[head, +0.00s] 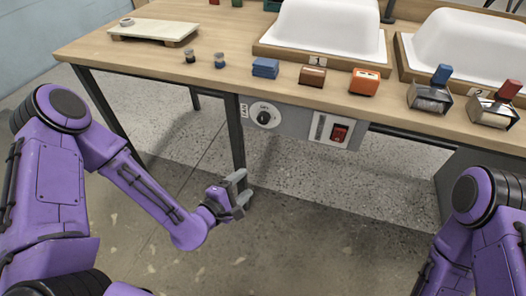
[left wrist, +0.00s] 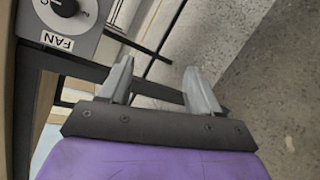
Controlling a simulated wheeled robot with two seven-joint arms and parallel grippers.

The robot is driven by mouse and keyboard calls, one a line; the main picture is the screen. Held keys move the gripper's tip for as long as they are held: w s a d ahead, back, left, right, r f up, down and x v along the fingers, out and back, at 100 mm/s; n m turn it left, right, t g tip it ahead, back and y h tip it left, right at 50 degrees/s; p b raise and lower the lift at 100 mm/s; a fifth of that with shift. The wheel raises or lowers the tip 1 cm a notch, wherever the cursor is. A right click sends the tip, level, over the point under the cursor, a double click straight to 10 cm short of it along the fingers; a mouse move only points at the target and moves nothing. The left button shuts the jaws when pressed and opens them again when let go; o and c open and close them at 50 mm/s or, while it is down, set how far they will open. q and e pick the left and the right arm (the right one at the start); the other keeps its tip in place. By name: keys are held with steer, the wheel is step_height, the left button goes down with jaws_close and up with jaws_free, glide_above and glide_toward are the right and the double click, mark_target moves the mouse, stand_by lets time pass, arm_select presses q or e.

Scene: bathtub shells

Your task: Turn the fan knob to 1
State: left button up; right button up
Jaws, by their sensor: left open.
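The fan knob (head: 264,117) is a black knob on a round white dial, on the grey control panel (head: 290,122) under the table's front edge. In the left wrist view the knob (left wrist: 65,6) shows at the top left, partly cut off, beside a FAN label (left wrist: 57,41). A 2 is legible on the dial there. My left gripper (head: 243,190) is open and empty, below and in front of the panel, apart from the knob. Its two fingers also show in the left wrist view (left wrist: 160,85). My right gripper is out of view; only part of my right arm shows.
A red switch (head: 339,132) sits on the panel, right of the knob. The wooden table (head: 225,75) holds white tubs (head: 330,35), small blocks and two metal holders. A dark table leg (head: 236,130) stands left of the panel. The floor space in front is clear.

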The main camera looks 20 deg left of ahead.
arm_select(q)
steer(key=w+r+n+t+b, duration=0.2)
steer(key=w+n+t, duration=0.1)
steer(key=n+t+h+b, duration=0.1)
steer(key=n+t+b, duration=0.1)
steer(key=t, duration=0.2)
glide_toward(262, 121)
steer(key=shift+g+h, duration=0.3)
steer(key=shift+g, duration=0.1)
steer(key=x, duration=0.8)
steer(key=shift+w+a+r, duration=0.15)
steer(key=shift+w+r, duration=0.1)
steer(key=shift+w, duration=0.05)
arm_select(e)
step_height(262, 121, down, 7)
arm_select(q)
steer(key=shift+c, duration=0.3)
steer(key=c, duration=1)
